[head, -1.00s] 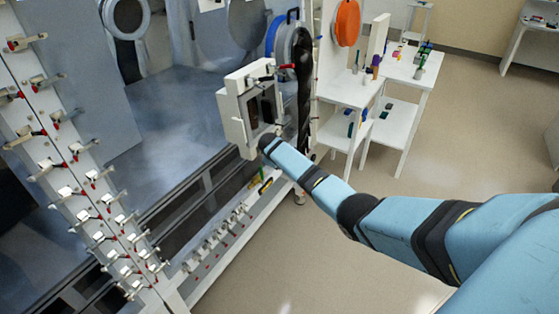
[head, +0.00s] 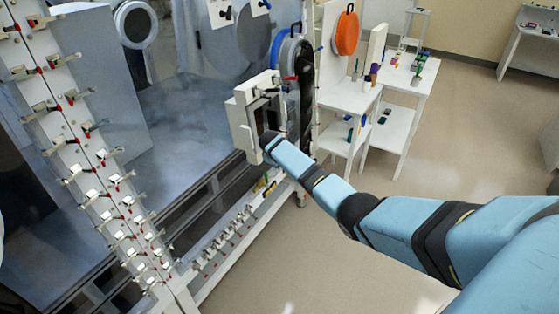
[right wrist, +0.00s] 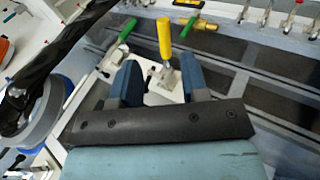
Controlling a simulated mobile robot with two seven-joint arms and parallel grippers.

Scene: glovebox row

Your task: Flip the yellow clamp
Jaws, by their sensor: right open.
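The yellow clamp (right wrist: 164,40) shows in the right wrist view as an upright yellow handle on a metal hinge. My right gripper (right wrist: 160,72) is open, its two blue fingers apart. In that view the clamp's lower part shows in the gap between the fingers, and its handle rises past their tips. I cannot tell whether a finger touches it. In the head view the clamp is tiny among small coloured handles low on the frame, and I cannot make out my right fingertips. My left gripper is not in view.
Green handles (right wrist: 124,34) (right wrist: 189,24) flank the clamp. A flat yellow piece with a red tip (right wrist: 188,4) lies beyond. Several metal clamps (head: 226,240) line the frame. A blue-rimmed round port (head: 290,48) and white tables (head: 408,78) stand behind. The floor at right is clear.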

